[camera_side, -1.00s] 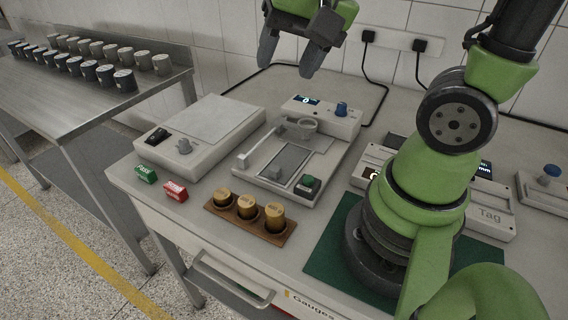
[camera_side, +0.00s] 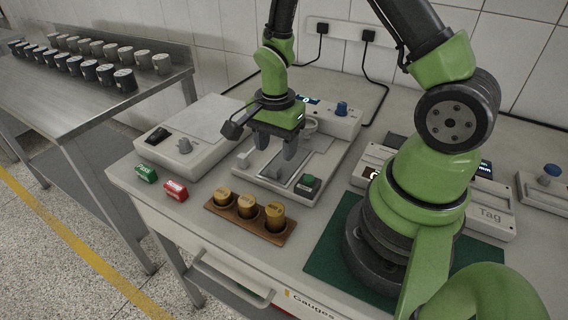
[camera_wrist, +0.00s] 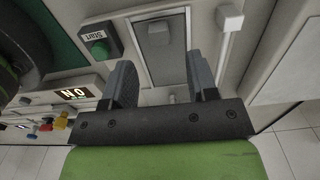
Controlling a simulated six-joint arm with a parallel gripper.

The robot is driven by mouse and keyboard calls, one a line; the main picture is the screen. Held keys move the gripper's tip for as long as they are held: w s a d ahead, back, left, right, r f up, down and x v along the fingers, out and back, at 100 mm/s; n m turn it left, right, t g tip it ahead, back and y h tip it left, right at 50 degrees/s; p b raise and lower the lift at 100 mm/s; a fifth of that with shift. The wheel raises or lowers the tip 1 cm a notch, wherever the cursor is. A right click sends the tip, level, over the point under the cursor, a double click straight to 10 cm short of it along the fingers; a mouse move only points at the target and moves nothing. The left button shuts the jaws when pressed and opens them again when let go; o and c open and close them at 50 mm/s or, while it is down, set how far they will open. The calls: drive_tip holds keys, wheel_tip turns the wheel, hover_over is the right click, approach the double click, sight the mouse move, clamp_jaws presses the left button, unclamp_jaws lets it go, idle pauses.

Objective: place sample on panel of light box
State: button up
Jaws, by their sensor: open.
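The light box (camera_side: 165,150), a pale flat box with a black switch and a knob, is at the left of the bench. Its smooth panel (camera_side: 205,118) looks bare. A dark grey flat rectangle, possibly the sample (camera_side: 284,167), lies in the bed of the middle tester; it also shows in the wrist view (camera_wrist: 162,50). My gripper (camera_side: 275,150) points down over this tester, right of the light box. Its fingers (camera_wrist: 163,85) are apart with nothing between them, on either side of the grey rectangle in the wrist view. Contact cannot be told.
The tester (camera_side: 250,182) has a white arm, a ring, a blue knob and a green Start button (camera_side: 307,184). A wooden rack (camera_side: 236,228) with brass weights stands in front. Green (camera_side: 146,174) and red (camera_side: 175,190) blocks lie before the light box.

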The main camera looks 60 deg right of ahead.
sight(276, 166)
drive_tip(key=shift+a+f, duration=0.1)
drive_tip(key=shift+f, duration=2.55)
clamp_jaws()
wheel_tip(276, 166, up, 10)
drive_tip(key=shift+f, duration=0.25)
drive_tip(key=w+a+r+n, duration=0.1)
drive_tip(key=a+r+n, duration=0.3)
drive_tip(key=n, duration=1.4)
wheel_tip(276, 166, up, 2)
drive_tip(key=shift+w+a+r, duration=0.15)
drive_tip(key=shift+r, duration=0.05)
